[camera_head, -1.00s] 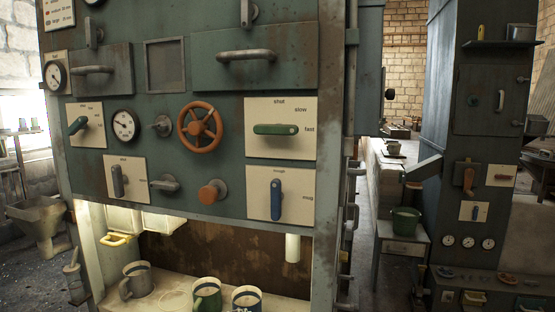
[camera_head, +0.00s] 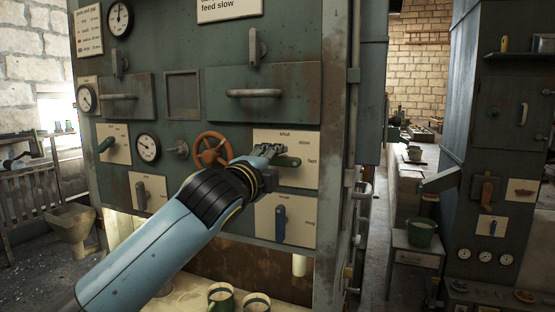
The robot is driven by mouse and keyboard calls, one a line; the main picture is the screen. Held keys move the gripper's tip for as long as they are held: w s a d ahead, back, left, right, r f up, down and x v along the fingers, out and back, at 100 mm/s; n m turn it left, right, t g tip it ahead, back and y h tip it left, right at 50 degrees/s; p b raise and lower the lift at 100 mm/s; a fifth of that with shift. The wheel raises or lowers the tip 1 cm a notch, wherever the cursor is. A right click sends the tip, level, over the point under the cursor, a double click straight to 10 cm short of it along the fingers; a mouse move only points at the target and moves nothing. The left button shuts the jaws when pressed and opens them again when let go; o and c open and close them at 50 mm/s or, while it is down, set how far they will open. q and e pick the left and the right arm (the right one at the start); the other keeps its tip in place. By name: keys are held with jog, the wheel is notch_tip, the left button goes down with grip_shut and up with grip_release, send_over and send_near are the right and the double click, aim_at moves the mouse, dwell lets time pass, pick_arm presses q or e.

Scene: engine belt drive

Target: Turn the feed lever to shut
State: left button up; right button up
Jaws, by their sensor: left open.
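The feed lever (camera_head: 288,161) is a green handle on a cream plate (camera_head: 300,177) marked shut at the top, slow at the upper right and fast at the right. The handle lies about level, with its free end toward the fast mark. My left gripper (camera_head: 268,151) is open at the left part of the handle, in front of the plate. It hides the handle's left end, and I cannot tell whether the fingers touch it. My right gripper is not in view.
An orange handwheel (camera_head: 211,150) is just left of my gripper, partly behind it. A blue lever (camera_head: 281,222) sits on a plate below. A grey drawer handle (camera_head: 254,93) is above. Mugs (camera_head: 221,296) stand on the shelf at the bottom.

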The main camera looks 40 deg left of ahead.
pick_arm(q)
jog(key=shift+x, duration=1.25)
grip_shut()
